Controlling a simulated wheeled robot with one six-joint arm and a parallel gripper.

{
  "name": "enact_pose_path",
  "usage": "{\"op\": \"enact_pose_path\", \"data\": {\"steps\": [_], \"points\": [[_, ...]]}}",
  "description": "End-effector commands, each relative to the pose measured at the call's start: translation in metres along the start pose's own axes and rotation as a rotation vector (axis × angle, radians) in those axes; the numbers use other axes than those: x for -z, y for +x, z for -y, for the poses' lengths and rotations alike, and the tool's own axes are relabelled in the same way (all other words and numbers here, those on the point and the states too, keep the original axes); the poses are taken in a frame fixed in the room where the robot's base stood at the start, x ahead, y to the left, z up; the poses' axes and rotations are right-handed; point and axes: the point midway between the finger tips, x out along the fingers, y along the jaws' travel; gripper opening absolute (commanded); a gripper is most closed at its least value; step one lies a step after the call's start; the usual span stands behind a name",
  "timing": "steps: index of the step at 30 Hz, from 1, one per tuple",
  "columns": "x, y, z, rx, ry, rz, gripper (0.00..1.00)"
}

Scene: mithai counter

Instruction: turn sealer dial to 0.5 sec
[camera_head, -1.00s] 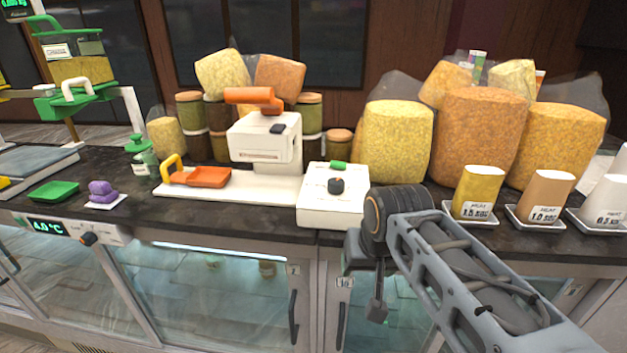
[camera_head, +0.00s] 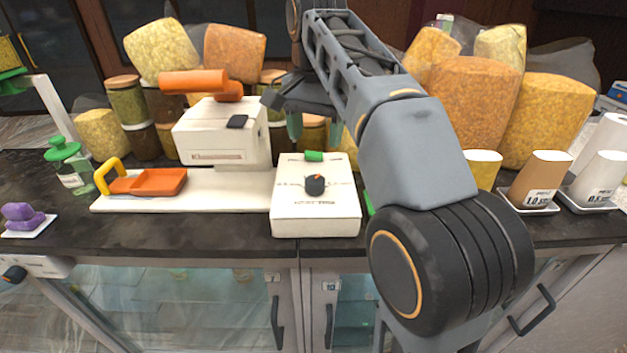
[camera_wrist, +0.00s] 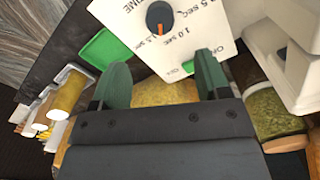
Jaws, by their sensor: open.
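The sealer's white control box (camera_head: 315,222) stands on the counter, with a dark round dial (camera_head: 315,186) on its top and a green switch (camera_head: 313,156) behind it. The dial (camera_wrist: 159,17) is at the top of the wrist view, its orange pointer aimed down the picture among printed time labels, including 1.0 SEC and 0.5 SEC; I cannot tell exactly which mark it meets. My gripper (camera_head: 315,127) hangs behind the box, above the far part of the counter. In the wrist view my gripper (camera_wrist: 161,65) is open and empty, its green fingers apart from the dial.
The white sealer body (camera_head: 222,135) with an orange handle (camera_head: 193,81) stands left. An orange tray (camera_head: 158,182) lies before it. Jars and snack bags crowd behind. Labelled cups (camera_head: 540,180) stand right. A green flat item (camera_wrist: 107,47) lies beside the box.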

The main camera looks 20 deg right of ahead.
Motion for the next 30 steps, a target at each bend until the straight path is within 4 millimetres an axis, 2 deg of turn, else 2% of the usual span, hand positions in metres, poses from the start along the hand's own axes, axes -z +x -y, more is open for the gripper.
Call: {"op": "enact_pose_path", "data": {"steps": [1,6,15,22,30], "points": [[-0.001,0.013,0.000,-0.002,-0.001,0.003,0.69],[-0.001,0.046,0.000,-0.002,-0.003,0.002,0.69],[-0.001,0.091,0.001,0.000,-0.006,0.000,0.69],[-0.001,0.107,0.001,0.000,-0.007,0.000,0.69],[-0.001,0.110,0.001,0.002,-0.007,-0.002,0.69]]}}
